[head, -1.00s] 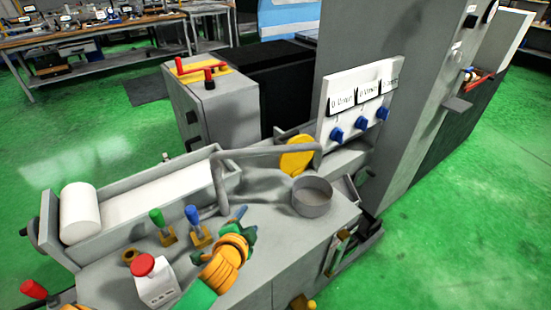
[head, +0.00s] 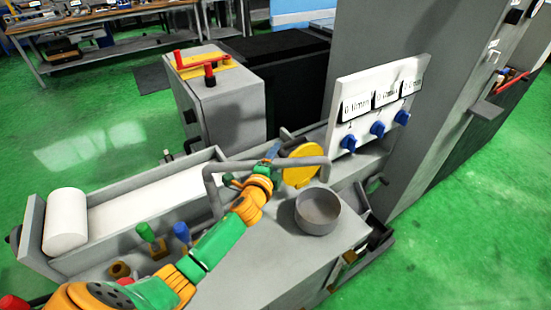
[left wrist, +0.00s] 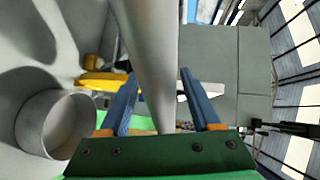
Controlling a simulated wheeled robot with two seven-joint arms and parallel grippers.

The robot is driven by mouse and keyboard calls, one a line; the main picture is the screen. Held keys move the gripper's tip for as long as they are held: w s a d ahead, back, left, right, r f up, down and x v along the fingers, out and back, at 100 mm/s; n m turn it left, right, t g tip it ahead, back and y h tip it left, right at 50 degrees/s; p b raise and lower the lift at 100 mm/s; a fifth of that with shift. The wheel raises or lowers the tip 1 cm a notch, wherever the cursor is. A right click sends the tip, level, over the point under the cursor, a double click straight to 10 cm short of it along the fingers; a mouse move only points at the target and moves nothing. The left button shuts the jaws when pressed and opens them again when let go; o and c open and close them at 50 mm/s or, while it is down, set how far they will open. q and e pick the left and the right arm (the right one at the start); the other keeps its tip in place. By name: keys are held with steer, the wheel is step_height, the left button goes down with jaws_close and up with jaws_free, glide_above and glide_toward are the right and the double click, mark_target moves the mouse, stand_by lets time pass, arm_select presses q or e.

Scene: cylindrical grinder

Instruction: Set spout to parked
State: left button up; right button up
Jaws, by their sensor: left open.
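The spout is a bent grey pipe (head: 303,162) on the grinder's bed. It rises from a base at the left, runs level to the right, and bends down at its free end between the yellow disc and the round grey cup. My left gripper (head: 258,162) is at the middle of the level pipe. In the left wrist view the pipe (left wrist: 150,45) passes between the two blue fingers of the left gripper (left wrist: 158,75). The jaws are open, with gaps showing beside the pipe. My right gripper is not in view.
The round grey cup (head: 318,212) stands open right of my left arm. A white panel with blue knobs (head: 376,129) stands at the back right. Green and blue levers (head: 147,233) stand left of my arm.

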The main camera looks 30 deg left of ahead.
arm_select(q)
steer(key=shift+r, duration=0.1)
steer(key=shift+s, duration=0.1)
steer(key=shift+c, duration=1.3)
jaws_close()
